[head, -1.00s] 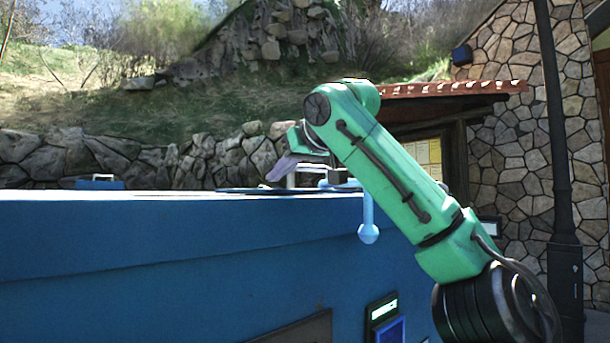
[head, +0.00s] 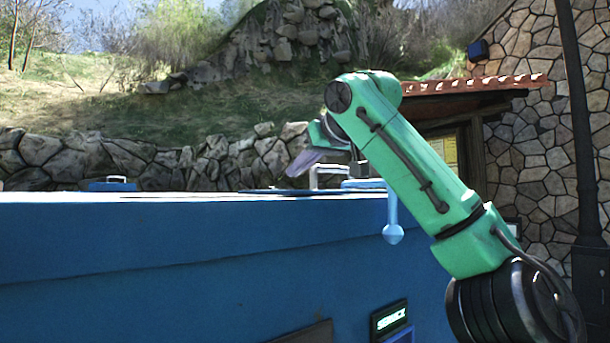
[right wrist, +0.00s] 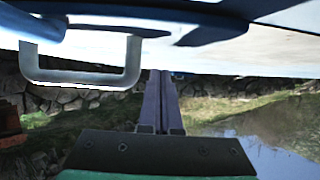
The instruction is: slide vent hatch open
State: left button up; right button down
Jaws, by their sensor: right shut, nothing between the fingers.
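A pale grey U-shaped handle (head: 326,168) stands on top of the large blue housing (head: 150,245), and it fills the left of the right wrist view (right wrist: 88,77). Flat dark blue plates lie by it, one (head: 268,191) at the housing's top edge; which one is the vent hatch I cannot tell. My right gripper (head: 296,168) has purple fingers that tilt down just left of the handle in the head view. In the right wrist view the fingers (right wrist: 156,85) are shut and empty, beside the handle and apart from it. My left gripper is not in view.
A light blue lever with a round knob (head: 392,225) hangs over the housing's edge near my right forearm. A small blue box with a handle (head: 112,184) stands at the far left. A lit sign (head: 389,319) is on the front. Open air lies above the housing.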

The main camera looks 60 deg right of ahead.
jog(key=shift+w+a+r, duration=0.2)
jog(key=shift+a+r, duration=0.25)
jog(key=shift+a, duration=0.05)
jog(key=shift+w+a+r, duration=0.15)
jog(key=shift+a+r, duration=0.3)
jog(key=shift+s+d, duration=0.15)
jog(key=shift+d, duration=0.05)
jog(key=shift+s, duration=0.35)
jog(key=s+a+r, duration=0.2)
jog(key=s+a, duration=0.2)
jog(key=s, duration=0.6)
jog(key=shift+s+a, duration=0.25)
jog(key=shift+w+d+f, duration=0.1)
jog(key=shift+w+d, duration=0.05)
